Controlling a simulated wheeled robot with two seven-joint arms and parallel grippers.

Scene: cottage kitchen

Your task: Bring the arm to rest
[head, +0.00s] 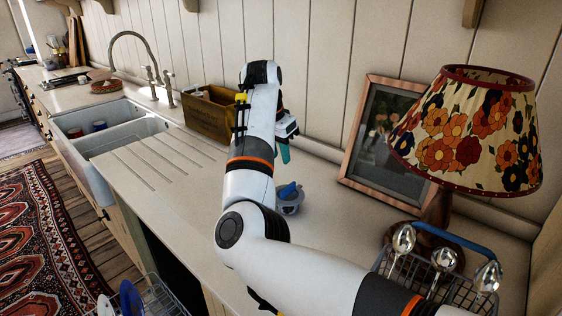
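My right arm comes in from the lower right and reaches over the counter (190,190). Its gripper (285,140) points down above a small grey-blue cup (290,207). A teal piece shows at the gripper's lower end; I cannot tell whether it is a fingertip or something held. A blue item (287,190) sits in the cup, apart from the gripper in the picture. The arm hides much of the gripper, so its opening cannot be read. My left gripper is not in view.
A patterned lamp (470,135), a picture frame (350,140) and a wire rack (455,285) with spoons stand right of the arm. A wooden box (208,115) and a double sink (85,125) are left. Another rack (155,300) holds plates below. The ribbed drainboard is clear.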

